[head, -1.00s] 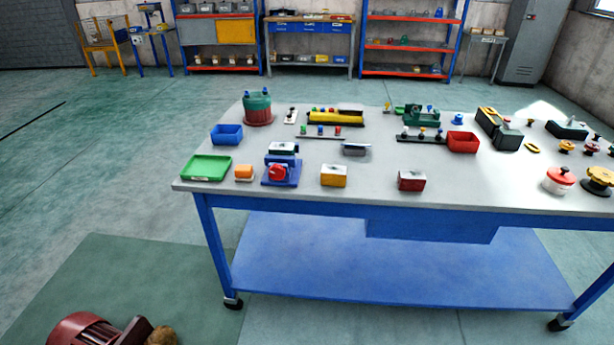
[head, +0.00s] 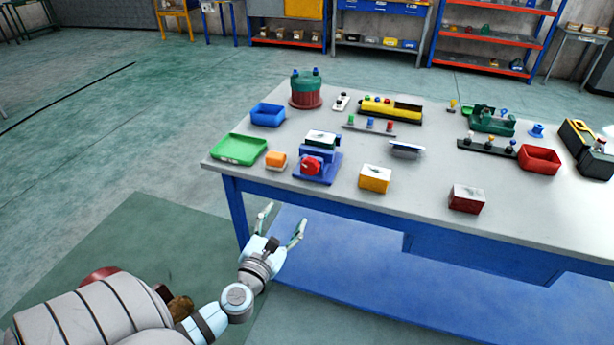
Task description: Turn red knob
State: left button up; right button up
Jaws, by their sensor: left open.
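The red knob (head: 311,166) is on the front face of a blue block-like device (head: 325,168) near the table's front left edge. A light plate with dark green sides (head: 321,140) sits on top of the device. My left gripper (head: 281,226) is open and empty. In the picture it is below and left of the knob, in front of the table's edge, and apart from the knob. My right gripper is not in view.
A blue bin (head: 268,114) is behind.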

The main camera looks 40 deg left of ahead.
aim_at(309, 167)
pick_arm(q)
jog(key=w+a+r+n, duration=0.1)
jog(key=w+n, duration=0.1)
jog(key=w, duration=0.2)
jog(key=w+a+r+n, duration=0.1)
jog(key=w+r+n, duration=0.1)
jog(key=w, duration=0.3)
jog(key=w+a+r+n, duration=0.1)
jog(key=w+a, duration=0.1)
jog(key=w, duration=0.3)
jog(key=shift+w+r+n+b, duration=0.2)
jog(key=shift+r+n+b, duration=0.1)
jog(key=shift+n, duration=0.1)
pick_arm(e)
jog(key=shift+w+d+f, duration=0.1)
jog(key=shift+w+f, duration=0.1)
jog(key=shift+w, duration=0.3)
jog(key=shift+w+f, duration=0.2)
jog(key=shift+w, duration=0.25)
pick_arm(q)
jog(key=c, duration=1.1)
